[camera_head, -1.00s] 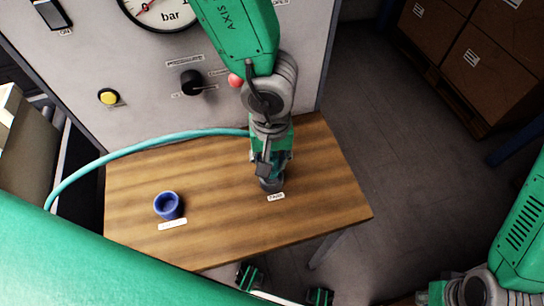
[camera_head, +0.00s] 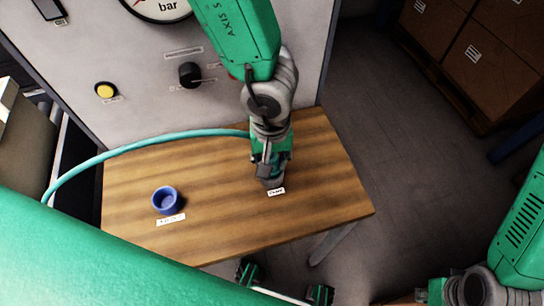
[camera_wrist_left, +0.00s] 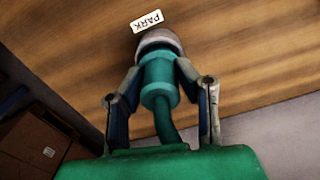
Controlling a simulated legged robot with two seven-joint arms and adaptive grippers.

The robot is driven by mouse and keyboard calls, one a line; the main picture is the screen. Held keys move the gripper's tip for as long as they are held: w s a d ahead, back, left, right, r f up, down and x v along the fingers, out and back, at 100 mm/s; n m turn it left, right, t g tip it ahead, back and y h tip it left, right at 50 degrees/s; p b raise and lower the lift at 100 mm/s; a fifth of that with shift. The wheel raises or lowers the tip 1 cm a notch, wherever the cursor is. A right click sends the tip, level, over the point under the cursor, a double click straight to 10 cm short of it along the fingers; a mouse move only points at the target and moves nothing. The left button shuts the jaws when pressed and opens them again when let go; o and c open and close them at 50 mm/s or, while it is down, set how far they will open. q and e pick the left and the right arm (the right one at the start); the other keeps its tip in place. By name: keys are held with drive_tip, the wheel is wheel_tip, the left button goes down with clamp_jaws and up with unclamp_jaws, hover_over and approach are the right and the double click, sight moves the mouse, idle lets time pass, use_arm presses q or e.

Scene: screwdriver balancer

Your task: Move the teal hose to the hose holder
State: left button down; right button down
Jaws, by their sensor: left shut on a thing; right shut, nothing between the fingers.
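The teal hose (camera_head: 150,146) arcs from the left across the back of the wooden table (camera_head: 225,235). My left gripper (camera_head: 268,172) is at the hose's end, beside the PARK label (camera_head: 276,191). In the left wrist view, its fingers (camera_wrist_left: 160,95) are shut on the teal hose end (camera_wrist_left: 160,80). A blue round cup (camera_head: 166,200), possibly the hose holder, stands left on the table with an unreadable label. My right gripper (camera_head: 425,297) is low right, mostly cut off, away from the table.
A grey panel (camera_head: 140,95) with a bar gauge (camera_head: 158,8), black knob (camera_head: 190,75) and yellow button (camera_head: 105,91) stands behind the table. Brown boxes (camera_head: 490,60) stand at the upper right. The tabletop between the cup and the left gripper is clear.

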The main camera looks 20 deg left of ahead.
use_arm(q)
drive_tip(key=shift+f+b, duration=0.3)
drive_tip(key=shift+f, duration=0.45)
drive_tip(key=c, duration=1.1)
unclamp_jaws()
wheel_tip(320, 180, up, 12)
